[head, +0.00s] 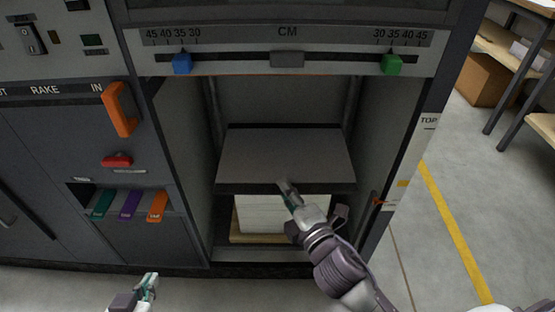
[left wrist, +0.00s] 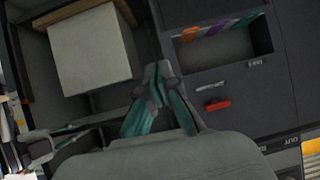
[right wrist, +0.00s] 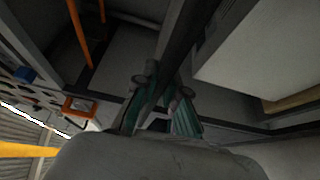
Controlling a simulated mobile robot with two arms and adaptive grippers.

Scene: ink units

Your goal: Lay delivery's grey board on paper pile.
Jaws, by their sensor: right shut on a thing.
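The grey board (head: 285,155) is a flat dark-edged sheet, held roughly level in the delivery bay, above the paper pile. My right gripper (head: 288,190) is shut on the middle of its front edge. In the right wrist view the board (right wrist: 183,50) is a dark strip seen nearly edge-on between the fingers. The white paper pile (head: 265,215) stands below on a wooden pallet (head: 260,239), and a gap shows between pile and board. The board hides the pile's top in the head view. My left gripper (head: 150,283) is shut and empty, low in front of the machine.
The bay's side walls stand close on both sides of the board. A scale with a blue slider (head: 182,63) and a green slider (head: 393,64) runs above the opening. An orange handle (head: 120,109) and coloured tabs (head: 129,205) are on the left panel.

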